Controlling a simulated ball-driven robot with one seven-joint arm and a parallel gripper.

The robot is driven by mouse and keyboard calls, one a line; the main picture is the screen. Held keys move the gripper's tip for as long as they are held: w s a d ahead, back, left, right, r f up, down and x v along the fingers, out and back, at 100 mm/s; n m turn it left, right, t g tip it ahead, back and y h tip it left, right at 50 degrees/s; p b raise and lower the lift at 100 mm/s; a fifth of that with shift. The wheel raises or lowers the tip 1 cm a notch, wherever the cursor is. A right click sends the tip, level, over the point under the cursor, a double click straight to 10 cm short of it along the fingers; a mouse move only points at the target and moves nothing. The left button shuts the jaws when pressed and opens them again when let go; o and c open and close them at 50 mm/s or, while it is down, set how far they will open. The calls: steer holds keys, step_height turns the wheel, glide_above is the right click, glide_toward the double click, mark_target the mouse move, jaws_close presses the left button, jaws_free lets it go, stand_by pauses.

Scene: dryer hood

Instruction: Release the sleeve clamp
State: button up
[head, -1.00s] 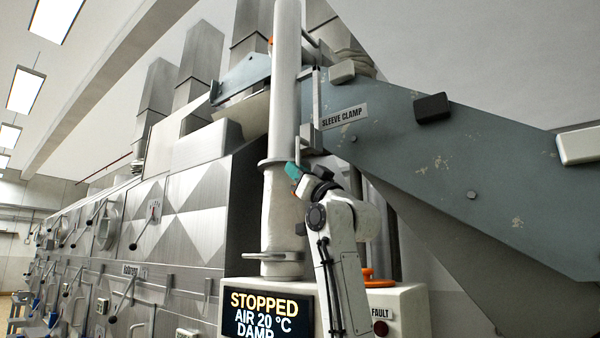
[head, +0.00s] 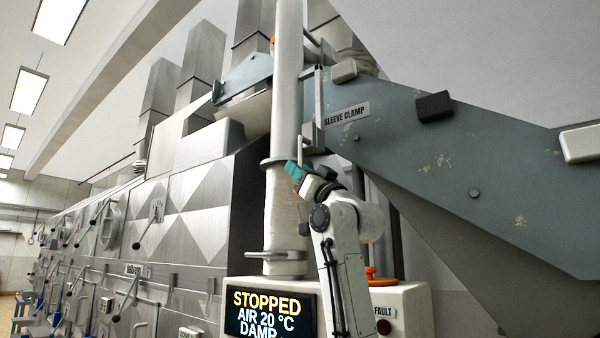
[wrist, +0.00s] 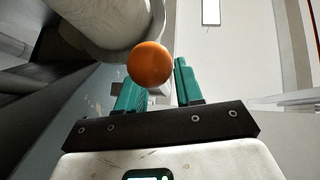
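The grey label reading SLEEVE CLAMP (head: 346,115) is on the blue-grey slanted housing, right of a pale vertical pipe (head: 288,75). A light grey bracket with an upright bar (head: 318,95) stands between label and pipe. A small orange knob (head: 272,42) shows at the pipe's left edge, high up. In the wrist view an orange ball (wrist: 150,63) lies ahead of my gripper (wrist: 160,80), in line with the gap between its teal fingers. In the head view my gripper (head: 296,170) is just below the bracket, in front of the pipe.
A collar (head: 285,161) and a flat ring-like bar (head: 277,256) project from the pipe. Below stands a display (head: 268,314) reading STOPPED, AIR 20 °C, DAMP. An orange part (head: 370,275) sits on the box at right. The slanted housing (head: 440,160) closes off the right.

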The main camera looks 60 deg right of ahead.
steer(key=b+v, duration=0.3)
steer(key=v, duration=0.7)
steer(key=shift+s+f, duration=0.1)
steer(key=shift+s, duration=0.1)
